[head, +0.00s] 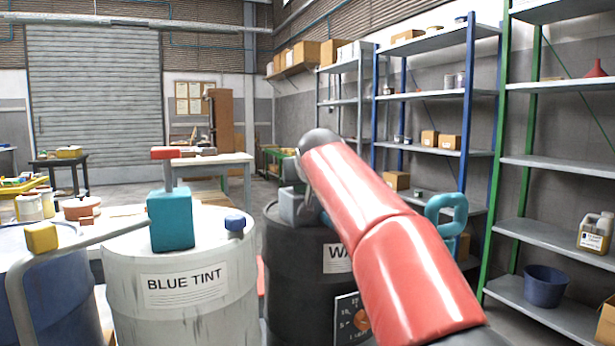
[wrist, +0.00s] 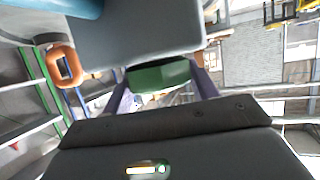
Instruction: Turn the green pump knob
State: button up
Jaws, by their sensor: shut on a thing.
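The green pump knob (wrist: 160,76) sits below a grey pump body (wrist: 140,35) in the wrist view. My gripper (wrist: 163,80) is shut on the knob, with one purple finger on each side of it. In the head view, my red arm reaches across a dark drum (head: 285,265), whose label is partly covered. A grey pump body (head: 290,205) shows on that drum, left of my arm. The knob and my gripper are hidden behind my arm in the head view.
A white drum labelled BLUE TINT (head: 185,285) with a teal pump (head: 171,220) stands left of the dark drum. A blue drum (head: 45,300) is at far left. Shelves (head: 545,165) line the right. An orange loop (wrist: 66,65) is near the pump in the wrist view.

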jog(key=shift+m+h, duration=0.5)
jog(key=shift+h, duration=0.1)
jog(key=o, duration=1)
jog(key=shift+c, duration=0.2)
jog(key=shift+s, duration=0.1)
jog(key=b+v, duration=0.1)
jog(key=v, duration=0.6)
jog(key=shift+s, duration=0.35)
jog(key=shift+s+r, duration=0.1)
